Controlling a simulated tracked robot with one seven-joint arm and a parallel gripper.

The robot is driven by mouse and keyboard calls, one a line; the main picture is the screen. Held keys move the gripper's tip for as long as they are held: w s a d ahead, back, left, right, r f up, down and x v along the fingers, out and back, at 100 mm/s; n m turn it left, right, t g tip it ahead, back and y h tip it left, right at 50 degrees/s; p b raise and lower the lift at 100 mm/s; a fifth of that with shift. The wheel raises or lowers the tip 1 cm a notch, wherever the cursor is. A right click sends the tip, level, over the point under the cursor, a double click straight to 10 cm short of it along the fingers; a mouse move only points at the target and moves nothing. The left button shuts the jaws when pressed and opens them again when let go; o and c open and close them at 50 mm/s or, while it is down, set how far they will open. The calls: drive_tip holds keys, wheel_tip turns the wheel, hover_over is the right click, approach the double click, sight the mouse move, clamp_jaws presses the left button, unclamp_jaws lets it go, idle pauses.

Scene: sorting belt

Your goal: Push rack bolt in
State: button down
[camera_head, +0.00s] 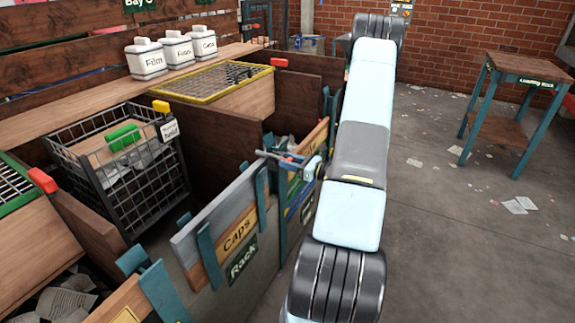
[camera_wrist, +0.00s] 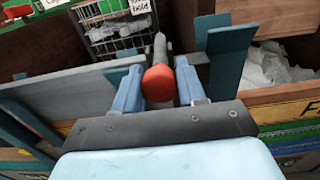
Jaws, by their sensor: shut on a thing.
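The rack bolt (camera_wrist: 160,46) is a grey rod with a red knob (camera_wrist: 159,83) at its near end in the wrist view. My gripper (camera_wrist: 162,80) has one blue finger on each side of the knob and is shut on the bolt. In the head view my gripper (camera_head: 292,160) is at the post beside the grey board above the green "Rack" label (camera_head: 242,258); the bolt is mostly hidden there. How far the bolt sits in its holder cannot be told.
A black wire basket (camera_head: 130,165) stands in the bay behind the boards. Teal brackets (camera_head: 208,255) stick up along the front boards. White canisters (camera_head: 177,49) stand on the shelf behind. A table (camera_head: 515,68) stands at right; open floor lies between.

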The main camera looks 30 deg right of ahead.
drive_tip(key=shift+w+r, duration=0.15)
drive_tip(key=shift+w, duration=0.2)
drive_tip(key=c, duration=0.9)
unclamp_jaws()
drive_tip(key=shift+w, duration=0.1)
drive_tip(key=shift+o, duration=1.1)
drive_tip(key=shift+s, duration=0.25)
drive_tip(key=v, duration=1.3)
drive_tip(key=shift+s, duration=0.2)
drive_tip(key=shift+d, duration=0.1)
